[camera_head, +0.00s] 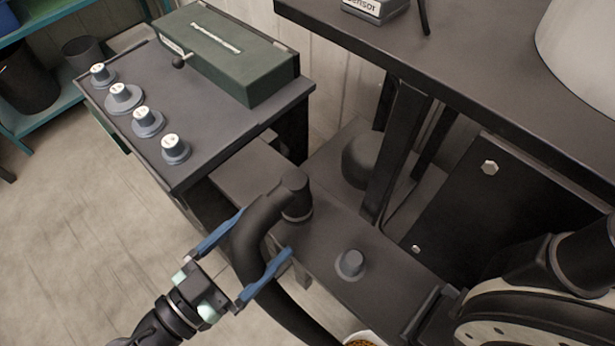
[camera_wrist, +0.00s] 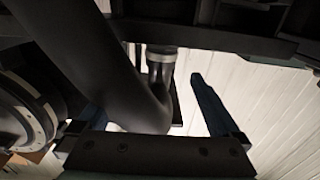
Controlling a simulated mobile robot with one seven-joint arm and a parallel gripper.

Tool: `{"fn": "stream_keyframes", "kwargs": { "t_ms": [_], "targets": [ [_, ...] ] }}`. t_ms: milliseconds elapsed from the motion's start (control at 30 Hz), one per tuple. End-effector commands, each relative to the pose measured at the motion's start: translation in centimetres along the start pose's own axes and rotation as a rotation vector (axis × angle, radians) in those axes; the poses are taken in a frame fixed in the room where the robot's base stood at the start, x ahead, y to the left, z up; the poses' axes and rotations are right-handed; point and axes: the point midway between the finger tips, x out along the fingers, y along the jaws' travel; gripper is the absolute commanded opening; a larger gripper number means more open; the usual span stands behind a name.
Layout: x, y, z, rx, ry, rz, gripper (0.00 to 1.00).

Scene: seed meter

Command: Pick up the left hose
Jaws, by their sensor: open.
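A thick black hose (camera_head: 255,236) bends over at the top and ends on a grey fitting at the back of a low dark shelf. My gripper (camera_head: 255,239) is open, with one blue finger on each side of the hose in the head view. In the wrist view the hose (camera_wrist: 100,68) runs from the upper left down to a bend near the grey fitting (camera_wrist: 161,56). There the right finger of my gripper (camera_wrist: 150,105) is clear of the hose, and the left finger is largely hidden behind it. I cannot tell whether either finger touches it.
The low shelf (camera_head: 325,250) also bears a short grey stub (camera_head: 350,263). A table (camera_head: 205,85) with several labelled grey knobs and a green box (camera_head: 225,50) stands at the upper left. A round machine (camera_head: 530,305) fills the lower right. Open floor (camera_head: 80,240) lies at left.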

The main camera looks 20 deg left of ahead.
Motion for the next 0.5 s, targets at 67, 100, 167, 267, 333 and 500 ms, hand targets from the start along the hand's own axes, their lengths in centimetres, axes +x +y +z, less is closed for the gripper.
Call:
{"fn": "stream_keyframes", "kwargs": {
  "t_ms": [67,100,167,267,333,500],
  "targets": [
    [1.6,0.1,-0.2,-0.001,-0.001,0.005,1.00],
    [2.4,0.1,-0.2,-0.001,-0.001,0.004,1.00],
    [3.5,0.1,-0.2,-0.001,0.000,0.004,1.00],
    [5.1,0.0,-0.2,0.000,-0.002,0.002,1.00],
    [5.9,0.0,-0.2,0.000,-0.002,0.001,1.00],
    [6.9,-0.1,-0.2,0.000,-0.003,0.000,1.00]
  ]
}}
